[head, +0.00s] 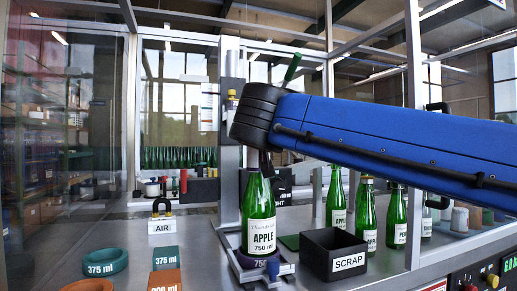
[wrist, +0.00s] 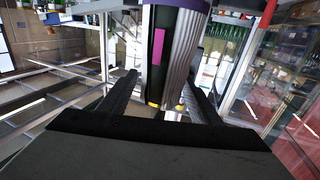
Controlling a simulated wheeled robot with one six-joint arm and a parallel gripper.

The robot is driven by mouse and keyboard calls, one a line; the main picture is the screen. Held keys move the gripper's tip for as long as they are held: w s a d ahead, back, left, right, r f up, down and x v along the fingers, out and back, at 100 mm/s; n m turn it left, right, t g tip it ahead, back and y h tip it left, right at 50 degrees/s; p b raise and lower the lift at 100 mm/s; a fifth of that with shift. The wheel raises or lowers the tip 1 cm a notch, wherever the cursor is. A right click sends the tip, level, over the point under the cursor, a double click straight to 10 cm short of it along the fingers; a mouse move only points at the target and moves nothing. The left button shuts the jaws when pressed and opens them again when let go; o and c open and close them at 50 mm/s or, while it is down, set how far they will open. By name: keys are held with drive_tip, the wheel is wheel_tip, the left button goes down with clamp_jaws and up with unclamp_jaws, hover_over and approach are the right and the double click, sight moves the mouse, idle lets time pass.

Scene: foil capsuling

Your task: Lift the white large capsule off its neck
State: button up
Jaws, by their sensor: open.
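I cannot make out a white large capsule with certainty in either view. In the head view a green APPLE 750 ml bottle (head: 259,215) stands upright in front, and the end of my arm hides its top. My gripper (head: 265,160) shows there only as a dark part just above that bottle. In the wrist view my gripper (wrist: 162,98) is open, with its two dark fingers apart. Between and beyond them are a dark cylinder with a purple patch (wrist: 159,48) and a silver ribbed shape (wrist: 184,55). I cannot tell whether the fingers touch either.
A black SCRAP box (head: 334,266) stands right of the bottle. More green bottles (head: 366,218) stand behind it. A green 375 ml ring (head: 105,263) and an AIR stand (head: 161,227) are on the left. Pale cup shapes (head: 460,218) stand at the right behind a post.

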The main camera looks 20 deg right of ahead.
drive_tip(key=shift+w+d, duration=0.15)
drive_tip(key=shift+w, duration=0.2)
drive_tip(key=shift+c, duration=0.4)
drive_tip(key=c, duration=0.7)
drive_tip(key=shift+r, duration=0.1)
wheel_tip(320, 180, up, 28)
drive_tip(key=shift+f, duration=7.05)
